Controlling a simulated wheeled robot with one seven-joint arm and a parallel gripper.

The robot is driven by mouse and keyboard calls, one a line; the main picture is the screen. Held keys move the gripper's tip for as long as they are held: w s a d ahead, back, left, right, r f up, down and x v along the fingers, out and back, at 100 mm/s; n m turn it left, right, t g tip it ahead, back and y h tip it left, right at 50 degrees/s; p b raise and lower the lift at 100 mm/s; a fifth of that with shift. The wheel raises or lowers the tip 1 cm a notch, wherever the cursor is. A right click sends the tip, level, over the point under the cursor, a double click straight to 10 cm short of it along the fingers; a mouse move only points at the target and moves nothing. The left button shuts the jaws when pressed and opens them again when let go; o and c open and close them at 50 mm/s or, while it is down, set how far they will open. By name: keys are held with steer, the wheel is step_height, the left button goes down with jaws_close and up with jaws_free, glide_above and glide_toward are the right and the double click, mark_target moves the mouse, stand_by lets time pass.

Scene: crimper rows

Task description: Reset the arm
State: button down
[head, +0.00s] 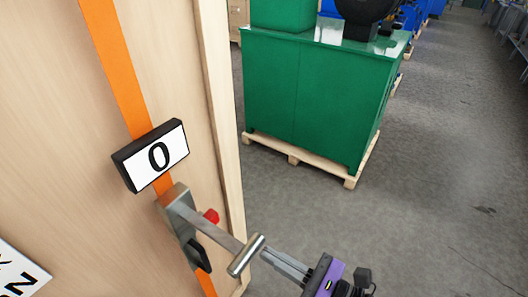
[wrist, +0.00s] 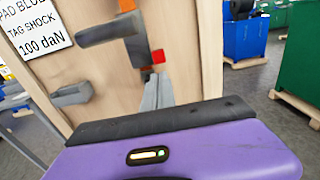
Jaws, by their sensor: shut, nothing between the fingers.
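My gripper (head: 266,254) is at the bottom of the head view, with its purple body at the lower right. Its grey fingers are together and hold nothing. In the wrist view the shut fingers (wrist: 157,80) point up toward the wooden panel. The metal lever (head: 215,232) sticks out from a steel plate on the panel, and its bar end appears close to my fingertips. I cannot tell whether they touch. A red knob (head: 211,216) sits beside the plate and also shows in the wrist view (wrist: 158,57).
The wooden panel (head: 60,110) fills the left, with an orange strap (head: 113,55) and a "0" sign (head: 158,156). A green cabinet (head: 310,95) stands on a pallet behind. The grey floor (head: 430,190) at right is clear. A grey handle (wrist: 70,95) shows at left in the wrist view.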

steer(key=w+d+n+t+h, duration=0.3)
steer(key=w+d+n+h, duration=0.1)
steer(key=d, duration=0.1)
steer(key=s+d+f+n+t+h, duration=0.2)
steer(key=s+d+f+n+h, duration=0.2)
steer(key=s+d+n+h, duration=0.25)
steer(key=s+d+r+n+h, duration=0.2)
steer(key=s+n, duration=0.5)
steer(key=s, duration=0.4)
steer(key=s+d+r+n+g+h, duration=0.1)
steer(key=s+d+r+n, duration=0.1)
steer(key=s+n, duration=0.6)
steer(key=s, duration=0.4)
steer(key=shift+s+d+h, duration=0.15)
steer(key=shift+s+h, duration=0.05)
steer(key=shift+h, duration=0.15)
